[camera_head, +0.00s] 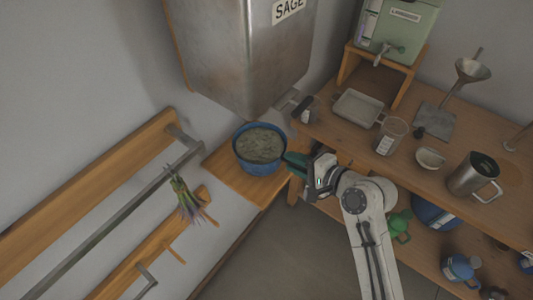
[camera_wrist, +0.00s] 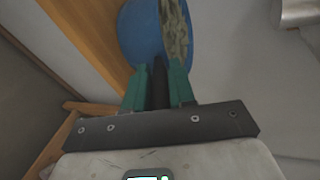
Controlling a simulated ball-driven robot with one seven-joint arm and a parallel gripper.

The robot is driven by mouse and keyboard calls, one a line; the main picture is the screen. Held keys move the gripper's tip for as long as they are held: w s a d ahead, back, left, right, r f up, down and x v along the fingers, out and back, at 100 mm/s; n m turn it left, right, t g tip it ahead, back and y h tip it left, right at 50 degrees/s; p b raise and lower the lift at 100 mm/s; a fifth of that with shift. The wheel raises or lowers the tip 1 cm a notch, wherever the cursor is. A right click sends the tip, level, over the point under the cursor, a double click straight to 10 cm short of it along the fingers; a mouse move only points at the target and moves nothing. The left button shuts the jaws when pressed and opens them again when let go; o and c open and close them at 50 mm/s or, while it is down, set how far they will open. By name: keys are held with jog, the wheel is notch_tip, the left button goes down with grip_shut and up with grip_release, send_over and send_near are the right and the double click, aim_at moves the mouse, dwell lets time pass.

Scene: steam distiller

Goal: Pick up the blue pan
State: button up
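The blue pan (camera_head: 258,167) holds greenish-brown chopped herbs and stands upright on or just over a small wooden shelf (camera_head: 226,172), below a metal tank. Its blue side (camera_wrist: 140,32) also shows at the top of the wrist view, with a dark handle (camera_wrist: 160,84) pointing toward me. My gripper (camera_head: 291,158) is at the pan's right side. In the wrist view, its green fingers (camera_wrist: 159,82) lie close along both sides of the handle and look shut on it. A gap between pan and shelf cannot be made out.
The metal tank marked SAGE (camera_head: 240,50) hangs close above the pan. A wooden bench (camera_head: 455,185) at the right holds a tray (camera_head: 358,108), a beaker (camera_head: 391,135) and a metal jug (camera_head: 473,175). A rail with a herb bunch (camera_head: 187,203) is at the left.

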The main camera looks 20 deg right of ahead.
grip_shut()
jog(key=shift+r, duration=0.15)
dwell(0.4)
